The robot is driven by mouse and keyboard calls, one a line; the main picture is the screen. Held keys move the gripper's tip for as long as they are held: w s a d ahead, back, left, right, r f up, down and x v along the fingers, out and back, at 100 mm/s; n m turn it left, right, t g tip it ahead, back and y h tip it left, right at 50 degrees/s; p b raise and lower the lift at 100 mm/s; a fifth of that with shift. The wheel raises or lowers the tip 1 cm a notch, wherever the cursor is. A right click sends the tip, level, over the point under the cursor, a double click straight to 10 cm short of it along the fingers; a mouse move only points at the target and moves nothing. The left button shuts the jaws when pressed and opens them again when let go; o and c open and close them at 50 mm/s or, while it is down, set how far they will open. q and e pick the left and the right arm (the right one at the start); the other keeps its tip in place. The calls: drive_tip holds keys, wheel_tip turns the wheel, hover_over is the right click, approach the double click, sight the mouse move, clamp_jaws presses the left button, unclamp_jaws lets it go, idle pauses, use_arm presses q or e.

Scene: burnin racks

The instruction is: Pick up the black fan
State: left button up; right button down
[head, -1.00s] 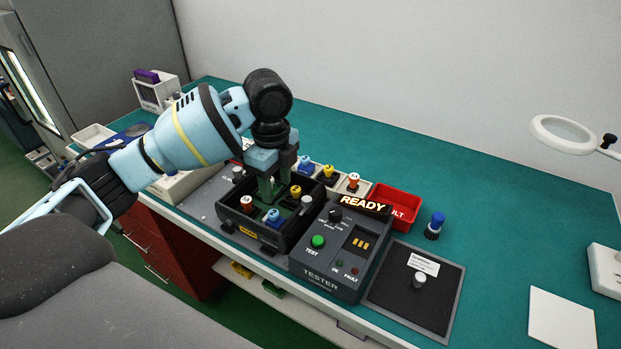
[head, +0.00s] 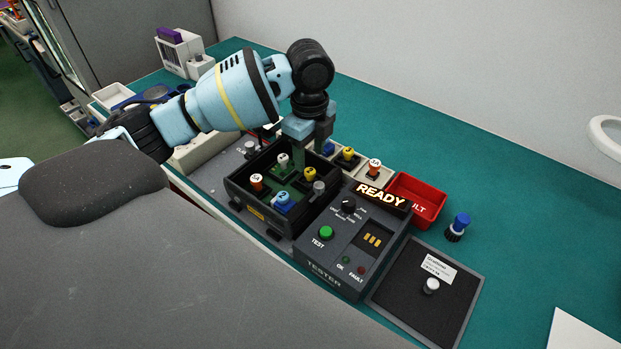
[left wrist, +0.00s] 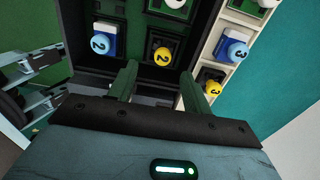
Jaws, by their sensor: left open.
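No part is clearly recognisable as a black fan. One candidate is a black square part with a yellow cap marked 2 (head: 309,174) in the dark crate (head: 258,211); its cap also shows in the left wrist view (left wrist: 163,56). A similar yellow-capped part marked 3 (left wrist: 212,80) sits on a black base in the pale tray beside the crate. My left gripper (head: 312,148) is open and empty, pointing down over the crate's back right side. In the left wrist view its fingers (left wrist: 158,82) are apart, just short of the yellow cap 2. My right gripper is not in view.
The crate also holds a blue part (head: 284,202) and other capped parts. The tester (head: 340,250), showing READY, stands to its right. Free teal bench lies at the right.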

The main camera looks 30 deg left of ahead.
sight(310, 171)
use_arm(q)
drive_tip(key=f, duration=0.5)
drive_tip(key=shift+w+a, duration=0.1)
drive_tip(key=shift+w, duration=0.1)
drive_tip(key=c, duration=1.1)
drive_tip(key=shift+o, duration=0.2)
wheel_tip(310, 171, up, 10)
